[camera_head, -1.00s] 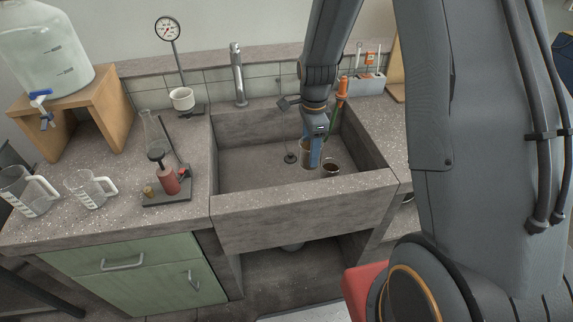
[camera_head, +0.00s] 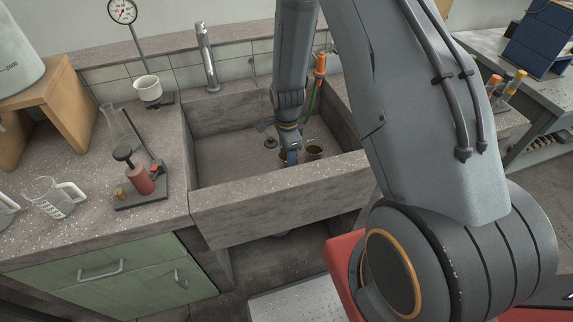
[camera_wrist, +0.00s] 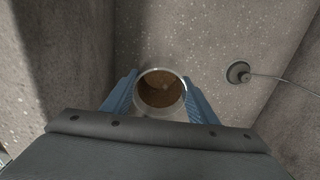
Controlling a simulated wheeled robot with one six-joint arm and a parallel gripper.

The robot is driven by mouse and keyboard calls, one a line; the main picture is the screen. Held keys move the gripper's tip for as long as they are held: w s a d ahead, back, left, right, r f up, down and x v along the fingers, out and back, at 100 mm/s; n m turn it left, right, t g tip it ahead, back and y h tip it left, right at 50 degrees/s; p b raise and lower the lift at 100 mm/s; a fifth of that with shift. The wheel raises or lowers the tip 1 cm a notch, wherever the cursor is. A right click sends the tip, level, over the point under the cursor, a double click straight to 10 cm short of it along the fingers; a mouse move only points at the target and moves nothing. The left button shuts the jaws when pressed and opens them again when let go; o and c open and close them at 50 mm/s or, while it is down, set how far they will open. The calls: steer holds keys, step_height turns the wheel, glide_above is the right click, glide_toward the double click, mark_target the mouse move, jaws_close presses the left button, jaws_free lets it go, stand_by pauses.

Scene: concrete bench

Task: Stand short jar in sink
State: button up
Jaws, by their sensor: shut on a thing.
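The short jar (camera_wrist: 160,90), a clear round jar with brown contents, sits between the two blue fingers of my gripper (camera_wrist: 161,80) in the wrist view. The fingers are shut on its sides, and I look down into its open mouth. In the head view my gripper (camera_head: 289,157) is down inside the grey stone sink (camera_head: 240,168), and its fingers hide most of the held jar. Whether the jar's base touches the sink floor cannot be told. A second jar with dark contents (camera_head: 314,151) stands in the sink just right of my gripper.
The drain (camera_wrist: 238,73) with a thin cord lies beside the held jar. A tap (camera_head: 208,58) stands behind the sink. An orange-handled tool (camera_head: 320,66) is at the back right. A burner stand (camera_head: 142,182) and a beaker (camera_head: 52,197) stand on the left counter.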

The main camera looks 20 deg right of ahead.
steer(key=shift+f+p, duration=0.45)
steer(key=shift+f, duration=1.6)
steer(key=shift+f, duration=0.1)
steer(key=o, duration=1.1)
steer(key=shift+o, duration=0.2)
step_height(320, 180, up, 12)
steer(key=b, duration=0.3)
steer(key=s+r+n+t, duration=0.1)
steer(key=s+r+n, duration=1.5)
steer(key=s+n, duration=0.1)
steer(key=shift+a+n, duration=0.3)
steer(key=shift+n, duration=0.2)
steer(key=shift+s, duration=0.1)
